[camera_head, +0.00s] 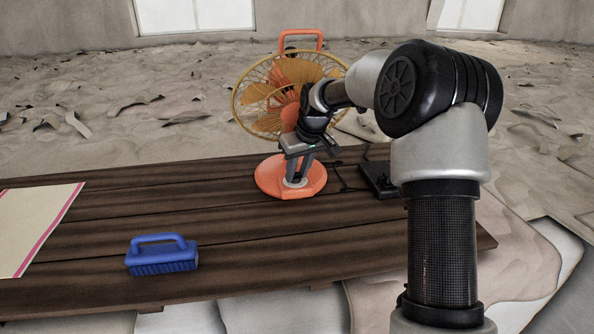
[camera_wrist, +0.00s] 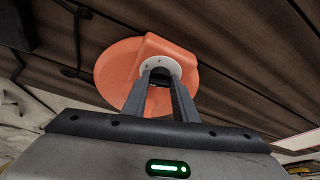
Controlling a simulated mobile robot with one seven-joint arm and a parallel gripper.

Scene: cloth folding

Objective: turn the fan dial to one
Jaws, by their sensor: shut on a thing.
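The orange fan (camera_head: 285,90) stands upright on the wooden table, with a round yellow-orange guard and an orange base (camera_head: 270,178). My gripper (camera_head: 296,180) points down at the front of the base. In the wrist view, the fan base (camera_wrist: 115,72) lies below my gripper (camera_wrist: 160,78), and a pale round plate (camera_wrist: 150,65) shows around the fingertips. The fingers are shut on the fan dial, which they mostly hide. The dial's setting cannot be read.
A blue brush (camera_head: 162,255) lies at the table's front. A beige cloth or mat with a pink stripe (camera_head: 35,225) lies at the left. A black box (camera_head: 378,180) with a cable stands right of the fan. The middle of the wooden table (camera_head: 215,215) is clear.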

